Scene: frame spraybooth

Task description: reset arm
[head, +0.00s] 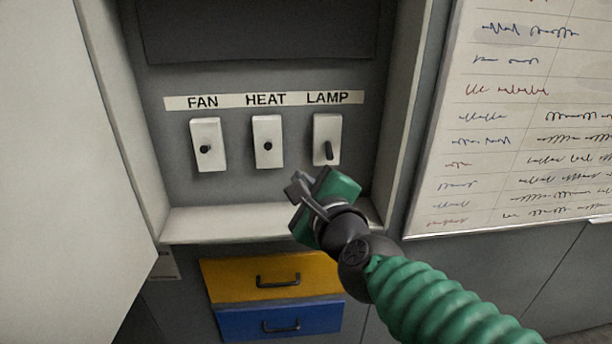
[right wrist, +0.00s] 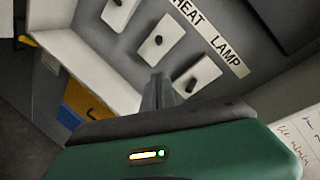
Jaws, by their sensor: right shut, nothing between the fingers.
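My right gripper (head: 304,188) is shut and empty. In the head view it is in front of the panel, just below and left of the LAMP switch (head: 327,140). The right wrist view shows its shut fingers (right wrist: 158,95) pointing toward the panel, with the LAMP switch (right wrist: 198,77) close to their right. The LAMP lever points down, while the levers of the FAN switch (head: 206,145) and HEAT switch (head: 267,142) look like short stubs pointing outward. I cannot tell from the picture whether the fingers touch anything. My left gripper is not in view.
A pale ledge (head: 230,222) runs below the switches. A yellow drawer (head: 235,279) and a blue drawer (head: 240,321) are under it. A pale door or panel (head: 65,150) stands at the left, and a whiteboard with handwriting (head: 500,140) hangs at the right.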

